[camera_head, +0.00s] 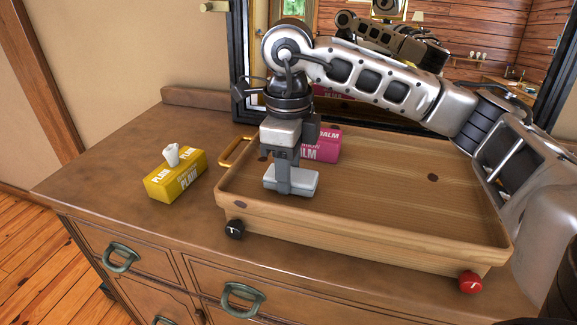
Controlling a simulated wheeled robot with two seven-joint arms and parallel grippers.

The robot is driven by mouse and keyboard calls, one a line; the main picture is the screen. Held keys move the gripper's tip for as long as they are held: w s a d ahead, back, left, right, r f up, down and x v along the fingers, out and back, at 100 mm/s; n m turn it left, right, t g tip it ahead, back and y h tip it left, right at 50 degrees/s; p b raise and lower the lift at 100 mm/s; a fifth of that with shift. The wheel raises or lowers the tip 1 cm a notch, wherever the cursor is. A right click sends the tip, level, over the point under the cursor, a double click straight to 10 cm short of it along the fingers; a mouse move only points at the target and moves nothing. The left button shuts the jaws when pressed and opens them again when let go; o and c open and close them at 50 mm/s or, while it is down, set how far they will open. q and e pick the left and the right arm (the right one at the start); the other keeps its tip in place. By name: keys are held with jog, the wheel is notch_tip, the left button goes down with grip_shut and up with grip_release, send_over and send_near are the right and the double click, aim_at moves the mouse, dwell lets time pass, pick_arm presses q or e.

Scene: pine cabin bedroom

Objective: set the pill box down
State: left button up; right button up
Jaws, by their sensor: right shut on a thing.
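The pill box (305,181) is a small white rectangular box. It is between the fingers of my right gripper (284,178), which points straight down and is shut on it. The box is over the left part of a wooden tray (390,232). I cannot tell whether its underside touches the tray floor or is a little above it. The fingers hide part of the box. My left gripper is not in view.
A pink balm box (322,146) stands behind my right gripper, partly hidden. A yellow tissue box (176,178) stands left of the tray on the brown dresser (120,165). Small black (234,230) and red (470,282) round things sit at the tray's front. A mirror stands behind. The tray's middle and right are clear.

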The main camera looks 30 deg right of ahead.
jog(key=shift+f, duration=0.25)
jog(key=shift+f, duration=0.2)
jog(key=o, duration=1)
jog(key=shift+r, duration=0.15)
notch_tip(320, 180, up, 12)
jog(key=shift+r+p, duration=0.1)
jog(key=shift+p, duration=0.55)
